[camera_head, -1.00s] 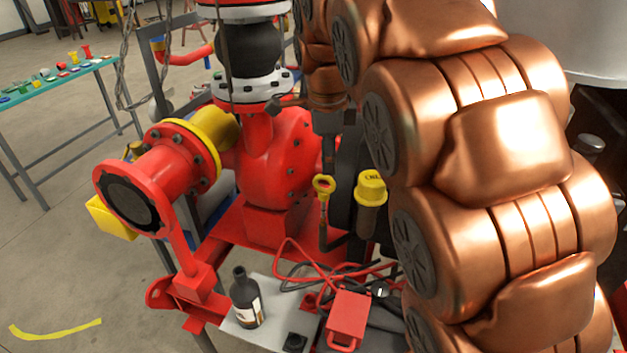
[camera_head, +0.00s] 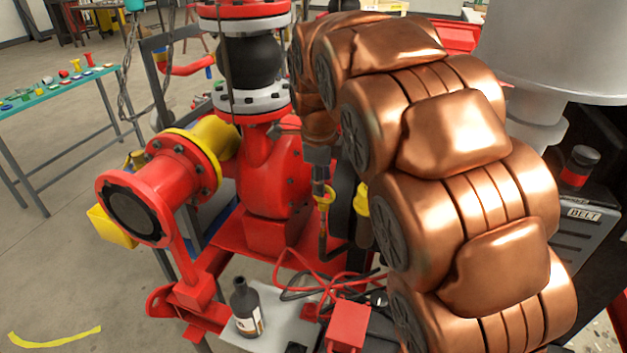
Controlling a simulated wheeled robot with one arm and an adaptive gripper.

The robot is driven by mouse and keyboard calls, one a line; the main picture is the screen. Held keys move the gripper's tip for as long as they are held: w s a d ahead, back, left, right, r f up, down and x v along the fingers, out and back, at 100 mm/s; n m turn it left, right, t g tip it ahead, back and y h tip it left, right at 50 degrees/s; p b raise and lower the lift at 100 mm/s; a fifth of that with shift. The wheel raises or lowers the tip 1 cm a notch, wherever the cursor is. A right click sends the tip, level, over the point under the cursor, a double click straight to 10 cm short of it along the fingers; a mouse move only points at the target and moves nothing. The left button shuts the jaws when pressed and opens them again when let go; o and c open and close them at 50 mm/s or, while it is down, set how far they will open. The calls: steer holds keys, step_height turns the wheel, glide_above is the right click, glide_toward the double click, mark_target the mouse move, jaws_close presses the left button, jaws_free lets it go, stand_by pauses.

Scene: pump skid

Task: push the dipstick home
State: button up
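The dipstick has a yellow ring handle (camera_head: 324,196) and stands upright in a dark tube beside the red pump housing (camera_head: 272,170). My gripper (camera_head: 320,178) points down at the end of my copper arm, directly above the ring. Its tip looks very close to the top of the ring; whether they touch I cannot tell. The fingers are small and dark, so I cannot see whether they are open or shut. The lower part of the dipstick is hidden in its tube.
A yellow cap (camera_head: 361,200) is just right of the dipstick, partly hidden by my arm. A dark bottle (camera_head: 244,305), a red box (camera_head: 347,325) and red and black cables lie in front. A red flanged pipe (camera_head: 150,205) is left.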

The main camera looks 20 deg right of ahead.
steer(key=shift+w+f, duration=0.1)
steer(key=shift+f, duration=0.5)
jaws_close()
stand_by(0.4)
